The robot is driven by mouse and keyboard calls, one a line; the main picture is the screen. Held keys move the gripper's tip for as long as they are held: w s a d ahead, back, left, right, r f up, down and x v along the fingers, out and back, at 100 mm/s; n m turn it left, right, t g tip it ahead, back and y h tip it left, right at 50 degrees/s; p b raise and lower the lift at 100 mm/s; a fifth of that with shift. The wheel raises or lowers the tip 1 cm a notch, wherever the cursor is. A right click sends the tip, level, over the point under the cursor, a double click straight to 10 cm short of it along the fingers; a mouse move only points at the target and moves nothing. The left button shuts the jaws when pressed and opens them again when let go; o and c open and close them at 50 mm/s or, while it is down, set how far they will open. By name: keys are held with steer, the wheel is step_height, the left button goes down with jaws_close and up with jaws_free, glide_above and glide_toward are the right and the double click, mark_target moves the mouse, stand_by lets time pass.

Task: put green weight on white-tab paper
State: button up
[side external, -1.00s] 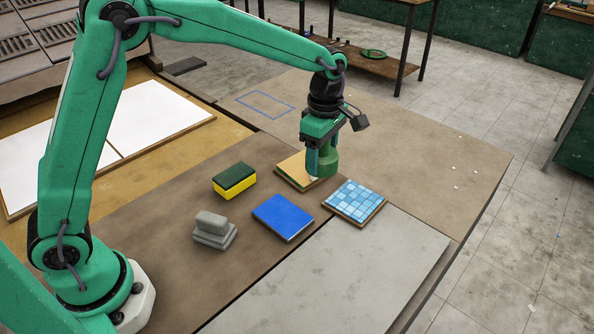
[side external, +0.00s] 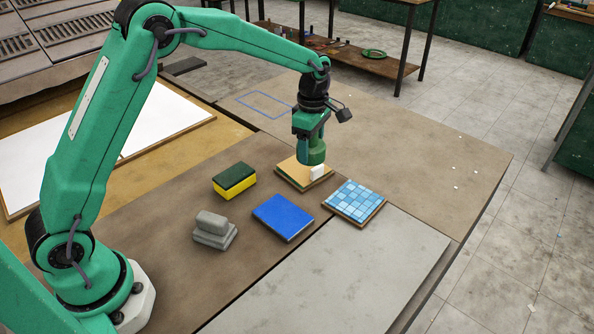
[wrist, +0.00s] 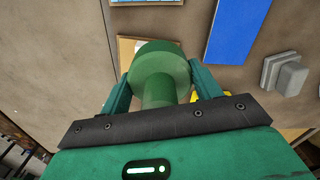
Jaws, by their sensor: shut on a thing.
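My gripper (side external: 310,138) is shut on the green weight (side external: 312,154), a round, knobbed piece hanging at the fingertips. In the wrist view the weight (wrist: 160,62) sits between both fingers of my gripper (wrist: 162,90). The white-tab paper (side external: 293,173) is a tan sheet on a flat stack, with a white tab (side external: 317,172) at its right side. The weight overlaps the far part of the paper in the side view; its exact height above it is hard to tell. In the wrist view, the weight hides most of the paper (wrist: 126,48).
A yellow-green sponge (side external: 234,181) lies left of the paper, a blue pad (side external: 284,218) in front, and a blue tile mosaic (side external: 354,201) to the right. Stacked grey blocks (side external: 214,230) stand nearer me.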

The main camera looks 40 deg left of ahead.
glide_above(304, 167)
step_height(304, 167, down, 3)
steer(key=shift+f, duration=2.05)
steer(key=o, duration=1.5)
steer(key=shift+f, duration=0.15)
step_height(304, 167, up, 12)
steer(key=shift+r, duration=0.15)
